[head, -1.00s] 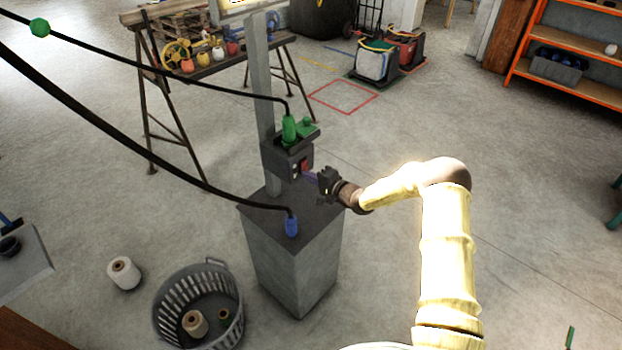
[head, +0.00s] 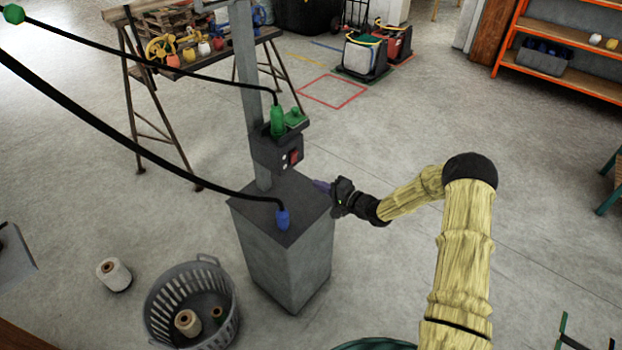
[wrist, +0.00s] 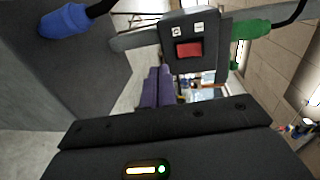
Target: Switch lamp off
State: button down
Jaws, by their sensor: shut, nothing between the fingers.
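A dark switch box (head: 277,152) is fixed to a grey post above a grey pedestal. Its red rocker switch (head: 293,157) faces right, and the switch also shows in the wrist view (wrist: 189,49). My gripper (head: 320,186) is to the right of and below the box, apart from the switch. Its purple fingers (wrist: 158,88) are together and empty, pointing toward the post just below the box. The lamp itself is not clearly in view; the post top is cut off by the picture edge. No strong lamp glow falls on my arm.
A green plug (head: 277,122) sits on the box and a blue plug (head: 283,219) on the pedestal (head: 280,265), both with black cables. A grey basket (head: 160,300) with spools stands at lower left. The floor right of the pedestal is clear.

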jog(key=d, duration=0.1)
jog(key=s+d, duration=0.2)
jog(key=d, duration=0.1)
jog(key=shift+s+f+b, duration=0.25)
jog(key=shift+f+b, duration=0.05)
jog(key=shift+f, duration=0.05)
jog(key=shift+w, duration=0.15)
jog(key=s+d+r+n+g+h+p, duration=0.25)
jog(key=s+d+r+n+h, duration=0.35)
jog(key=s+d+r+h, duration=0.4)
jog(key=s+r+g+h, duration=0.1)
jog(key=s+r, duration=0.2)
jog(key=s, duration=0.3)
jog(key=s+r+n+g+h, duration=0.1)
jog(key=s+r+g, duration=0.1)
jog(key=s, duration=0.5)
jog(key=s+d+r+g+h, duration=0.1)
jog(key=s+r, duration=0.3)
jog(key=s, duration=0.3)
jog(key=shift+g+p, duration=0.35)
